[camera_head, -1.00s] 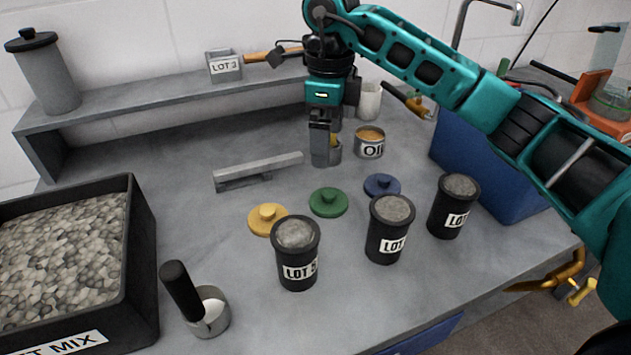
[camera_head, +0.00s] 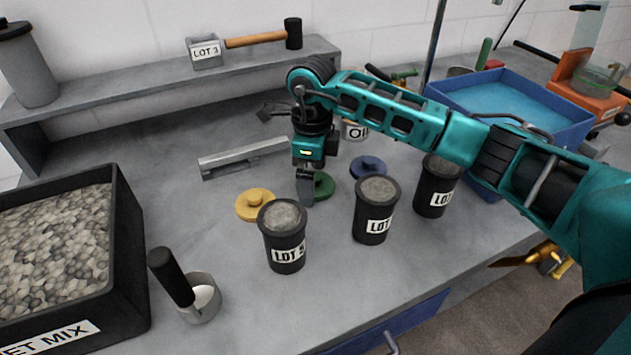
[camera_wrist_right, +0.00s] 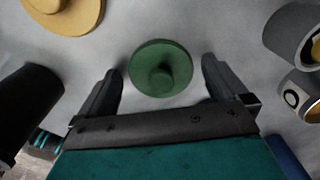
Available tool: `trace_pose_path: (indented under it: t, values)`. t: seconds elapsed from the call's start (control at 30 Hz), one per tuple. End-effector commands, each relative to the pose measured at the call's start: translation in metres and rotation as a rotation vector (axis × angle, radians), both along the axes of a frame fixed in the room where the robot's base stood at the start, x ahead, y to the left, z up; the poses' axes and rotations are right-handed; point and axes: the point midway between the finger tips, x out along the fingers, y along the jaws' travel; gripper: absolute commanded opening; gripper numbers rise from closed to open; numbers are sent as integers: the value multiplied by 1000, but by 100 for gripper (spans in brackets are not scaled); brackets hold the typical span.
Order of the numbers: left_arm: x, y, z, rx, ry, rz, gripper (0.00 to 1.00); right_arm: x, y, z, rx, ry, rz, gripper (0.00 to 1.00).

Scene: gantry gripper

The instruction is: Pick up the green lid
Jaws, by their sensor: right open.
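The green lid (camera_head: 322,184) lies flat on the grey bench between the yellow lid (camera_head: 254,205) and the blue lid (camera_head: 367,167). In the head view my right gripper (camera_head: 306,196) points down and hides the left part of the green lid. In the right wrist view the green lid (camera_wrist_right: 161,69) with its round knob shows whole, ahead of and between the two fingers of the open, empty gripper (camera_wrist_right: 161,85). The height of the fingertips above the bench is hard to tell. My left gripper is not in view.
Black LOT canisters (camera_head: 284,236) stand just in front of the lids. A grey bar (camera_head: 243,158) lies behind the yellow lid. A tin (camera_head: 355,131) stands behind the blue lid.

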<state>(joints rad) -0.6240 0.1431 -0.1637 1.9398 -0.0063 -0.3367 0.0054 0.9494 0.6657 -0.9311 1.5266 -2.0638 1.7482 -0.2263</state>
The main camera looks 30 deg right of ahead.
Motion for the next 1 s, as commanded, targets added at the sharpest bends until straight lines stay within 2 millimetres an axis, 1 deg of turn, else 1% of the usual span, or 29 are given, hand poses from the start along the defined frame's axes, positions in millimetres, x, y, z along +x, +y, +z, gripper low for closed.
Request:
trace_pose_path:
  t: [0.23, 0.27, 0.73, 0.93, 1.0]
  values:
    - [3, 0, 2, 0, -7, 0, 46, 0, 0, -3, -1, -1, 0, 100]
    - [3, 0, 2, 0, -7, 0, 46, 0, 0, -3, -1, -1, 0, 98]
    - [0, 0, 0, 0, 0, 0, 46, 0, 0, -2, -1, -1, -1, 53]
    - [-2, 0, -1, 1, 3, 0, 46, 0, 0, -2, -1, -1, -1, 52]
    - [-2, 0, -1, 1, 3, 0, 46, 1, 0, 1, 0, -2, -1, 52]
